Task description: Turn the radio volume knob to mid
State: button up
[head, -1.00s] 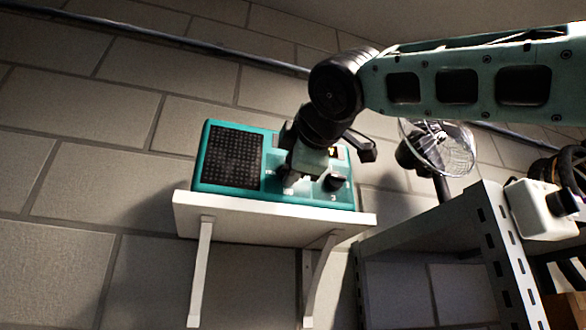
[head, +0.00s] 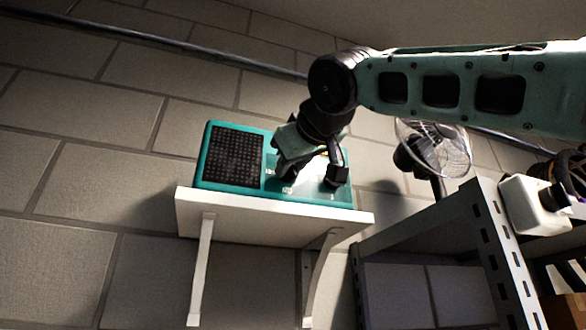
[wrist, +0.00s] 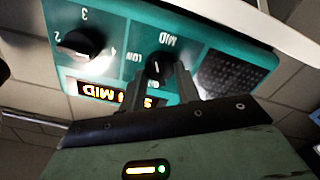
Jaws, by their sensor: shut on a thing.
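The teal radio (head: 210,165) sits on a white wall shelf, with a black speaker grille on its left side. It shows upside down in the wrist view (wrist: 119,35). There, its volume knob (wrist: 157,63) is a dark round dial with LOW and MID marked around it. My gripper (wrist: 159,74) is shut on this knob, one finger on each side. In the head view my gripper (head: 287,174) is at the radio's front and hides the volume knob. The lit orange display (wrist: 115,94) reads MID upside down, with another character partly covered by a finger.
A second black knob (wrist: 82,43) with numbers around it is beside the volume knob. The white shelf (head: 270,212) juts out below the radio. A clear-shaded lamp or fan (head: 440,150) and a grey metal rack (head: 470,215) stand to the right.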

jog(key=m+b, duration=0.1)
jog(key=m, duration=0.6)
jog(key=shift+d, duration=0.1)
dwell(0.5)
jog(key=o, duration=0.9)
jog(key=shift+o, duration=0.2)
jog(key=b+v, duration=0.3)
jog(key=v, duration=1.4)
jog(key=shift+s, duration=0.2)
jog(key=shift+d+r, duration=0.1)
